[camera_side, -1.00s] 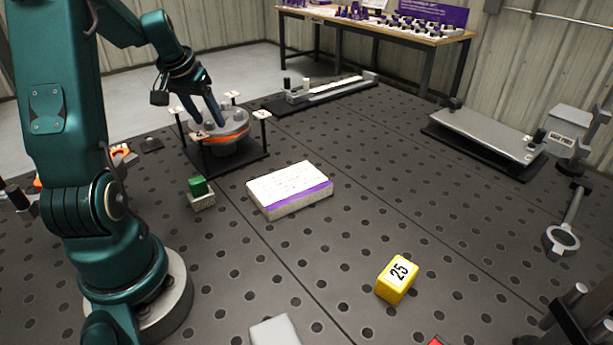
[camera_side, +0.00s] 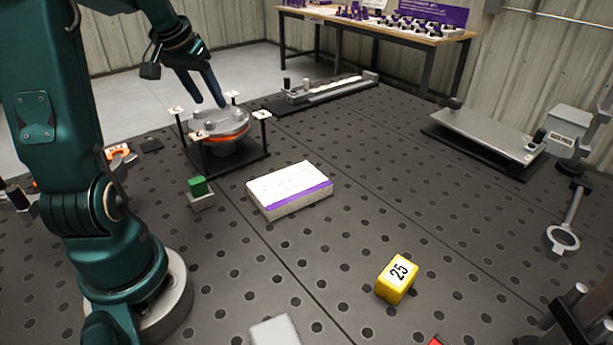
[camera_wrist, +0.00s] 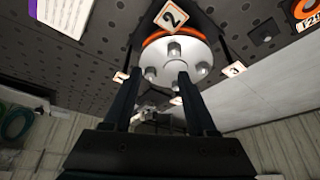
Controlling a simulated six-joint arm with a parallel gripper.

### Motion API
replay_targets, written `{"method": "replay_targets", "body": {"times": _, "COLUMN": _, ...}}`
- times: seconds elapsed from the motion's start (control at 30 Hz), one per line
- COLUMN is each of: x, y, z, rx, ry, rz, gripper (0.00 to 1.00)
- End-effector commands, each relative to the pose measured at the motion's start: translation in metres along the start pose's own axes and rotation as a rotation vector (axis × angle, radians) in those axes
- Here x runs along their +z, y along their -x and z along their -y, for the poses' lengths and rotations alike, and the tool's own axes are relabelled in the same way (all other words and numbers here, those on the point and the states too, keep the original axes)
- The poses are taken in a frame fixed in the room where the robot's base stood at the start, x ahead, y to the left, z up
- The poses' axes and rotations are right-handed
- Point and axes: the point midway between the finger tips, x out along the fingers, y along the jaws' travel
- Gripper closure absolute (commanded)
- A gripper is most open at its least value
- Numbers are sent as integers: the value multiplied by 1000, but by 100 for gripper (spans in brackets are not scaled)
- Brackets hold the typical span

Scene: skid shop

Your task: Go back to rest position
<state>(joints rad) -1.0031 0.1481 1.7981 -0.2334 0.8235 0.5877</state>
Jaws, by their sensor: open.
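My gripper (camera_side: 207,90) is open and empty, raised above the round metal disc fixture (camera_side: 221,124) with an orange band, which sits on a black base with corner posts bearing small numbered tags. The fingers point down and stand clear of the disc in the side view. In the wrist view my gripper (camera_wrist: 160,85) shows two dark fingers apart, with the disc (camera_wrist: 175,55) and its bolt-like knobs beyond them. A tag marked 2 (camera_wrist: 170,14) is in front of the disc there.
A white box with a purple stripe (camera_side: 289,188), a green block on a small grey holder (camera_side: 199,188) and a yellow block marked 25 (camera_side: 397,279) stand on the perforated table. A metal plate fixture (camera_side: 485,133) is at right. The middle is largely clear.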

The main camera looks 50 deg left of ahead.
Motion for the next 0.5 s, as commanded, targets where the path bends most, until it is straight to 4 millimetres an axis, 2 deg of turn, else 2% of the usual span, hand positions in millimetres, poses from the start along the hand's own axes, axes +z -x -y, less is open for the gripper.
{"method": "replay_targets", "body": {"times": 0.1, "x": -7, "y": 23, "z": -54, "rx": 36, "ry": -157, "rz": -62, "gripper": 43}}
{"method": "replay_targets", "body": {"times": 0.17, "x": -1, "y": 37, "z": -86, "rx": 62, "ry": -243, "rz": -88, "gripper": 43}}
{"method": "replay_targets", "body": {"times": 0.23, "x": 13, "y": 53, "z": -121, "rx": 95, "ry": -331, "rz": -114, "gripper": 43}}
{"method": "replay_targets", "body": {"times": 0.3, "x": 34, "y": 68, "z": -151, "rx": 130, "ry": -406, "rz": -135, "gripper": 43}}
{"method": "replay_targets", "body": {"times": 0.4, "x": 71, "y": 86, "z": -183, "rx": 182, "ry": -498, "rz": -156, "gripper": 43}}
{"method": "replay_targets", "body": {"times": 0.5, "x": 113, "y": 98, "z": -202, "rx": 231, "ry": -567, "rz": -166, "gripper": 43}}
